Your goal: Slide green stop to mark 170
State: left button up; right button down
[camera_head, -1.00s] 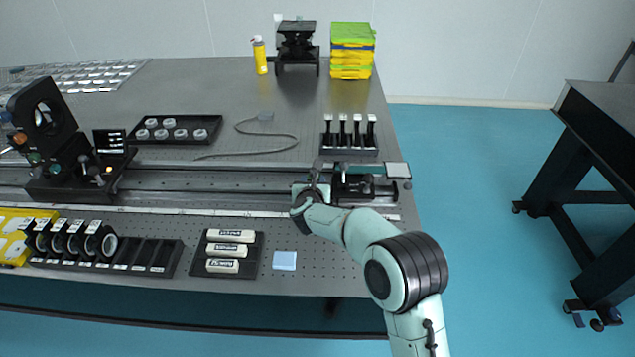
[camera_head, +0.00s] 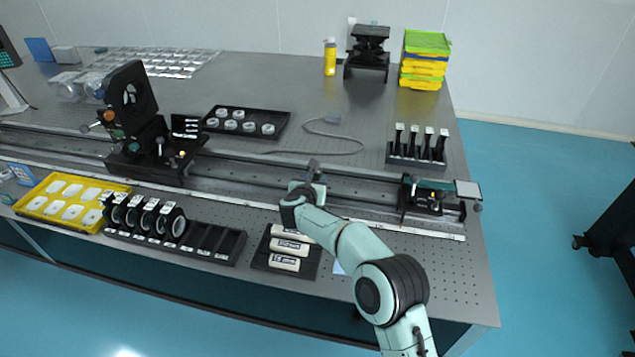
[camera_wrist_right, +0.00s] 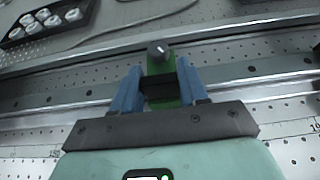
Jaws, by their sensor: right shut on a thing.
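The green stop (camera_wrist_right: 163,68) has a dark round knob on top and sits at the metal rail (camera_wrist_right: 250,70) in the right wrist view. My right gripper (camera_wrist_right: 160,86) is shut on it, with one blue finger on each side. In the head view my right gripper (camera_head: 305,187) is over the middle of the long rail (camera_head: 355,187), and my wrist mostly hides the stop. A white scale strip (camera_head: 385,227) runs along the rail's near side. In the wrist view, 150 shows on the scale (camera_wrist_right: 55,155) at the left; I cannot read the stop's exact mark. My left gripper is not in view.
A black carriage with a small screen (camera_head: 433,198) sits on the rail's right end. A large dark mount (camera_head: 135,135) stands on the rail at the left. The rail between them is otherwise clear.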

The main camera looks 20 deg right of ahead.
jog(key=c, duration=0.7)
grip_release()
jog(key=b+v, duration=0.1)
jog(key=v, duration=1.2)
jog(key=shift+s+b, duration=0.25)
jog(key=shift+b, duration=0.1)
